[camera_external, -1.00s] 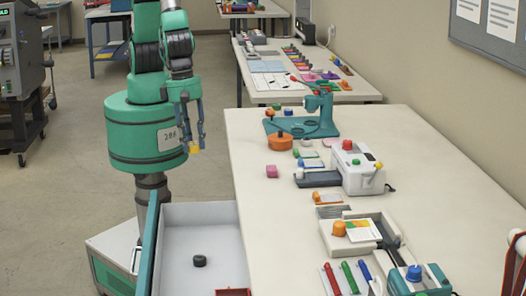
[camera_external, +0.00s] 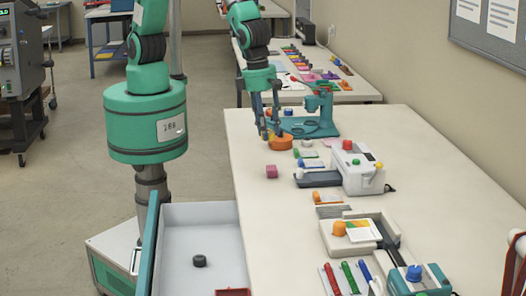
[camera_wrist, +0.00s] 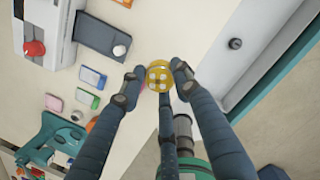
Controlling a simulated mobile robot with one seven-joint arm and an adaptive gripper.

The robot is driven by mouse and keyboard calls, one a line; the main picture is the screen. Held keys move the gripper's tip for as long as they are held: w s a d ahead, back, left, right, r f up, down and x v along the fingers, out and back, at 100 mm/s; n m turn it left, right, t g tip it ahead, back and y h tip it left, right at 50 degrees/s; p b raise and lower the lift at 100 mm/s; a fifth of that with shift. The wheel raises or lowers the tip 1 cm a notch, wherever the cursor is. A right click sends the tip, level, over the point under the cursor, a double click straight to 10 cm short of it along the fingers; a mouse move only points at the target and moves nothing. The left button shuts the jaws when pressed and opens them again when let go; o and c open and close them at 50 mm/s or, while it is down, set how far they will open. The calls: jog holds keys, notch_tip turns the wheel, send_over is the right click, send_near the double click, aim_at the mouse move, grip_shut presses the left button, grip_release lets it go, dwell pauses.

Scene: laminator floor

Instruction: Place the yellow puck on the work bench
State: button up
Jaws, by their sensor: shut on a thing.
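The yellow puck (camera_wrist: 158,74) is between my fingertips in the wrist view, its face with several round marks turned to the camera. My gripper (camera_wrist: 157,79) is shut on it. In the external view my gripper (camera_external: 269,134) hangs over the left side of the work bench (camera_external: 262,225), in front of the round orange object (camera_external: 281,144). The puck is hard to make out there, and its height above the bench is unclear. The pale bench top (camera_wrist: 190,30) shows behind the puck in the wrist view.
A teal press (camera_external: 318,115) and a white machine (camera_external: 358,168) stand close by. A grey drawer (camera_external: 185,225) with a black knob (camera_external: 200,260) adjoins the bench's left edge. The bench's near-left top is clear.

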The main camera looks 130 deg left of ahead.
jog(key=w+a+n+p, duration=0.2)
jog(key=a+n, duration=0.1)
jog(key=a, duration=1.1)
jog(key=w+a+f+n+p, duration=0.1)
jog(key=w+a+n+p, duration=0.15)
jog(key=a, duration=1.25)
jog(key=w+a+n+p, duration=0.2)
jog(key=a+n, duration=0.1)
jog(key=a, duration=1.1)
jog(key=shift+g+y, duration=0.4)
jog(key=f, duration=0.7)
jog(key=a+f, duration=0.1)
jog(key=f, duration=0.3)
jog(key=shift+s, duration=0.3)
jog(key=w+a, duration=0.2)
jog(key=w, duration=0.3)
jog(key=w+a+f, duration=0.1)
jog(key=w+a, duration=0.1)
jog(key=w, duration=0.2)
jog(key=w+a, duration=0.2)
jog(key=w, duration=0.3)
jog(key=shift+w+a+f+p, duration=0.3)
jog(key=shift+p, duration=0.05)
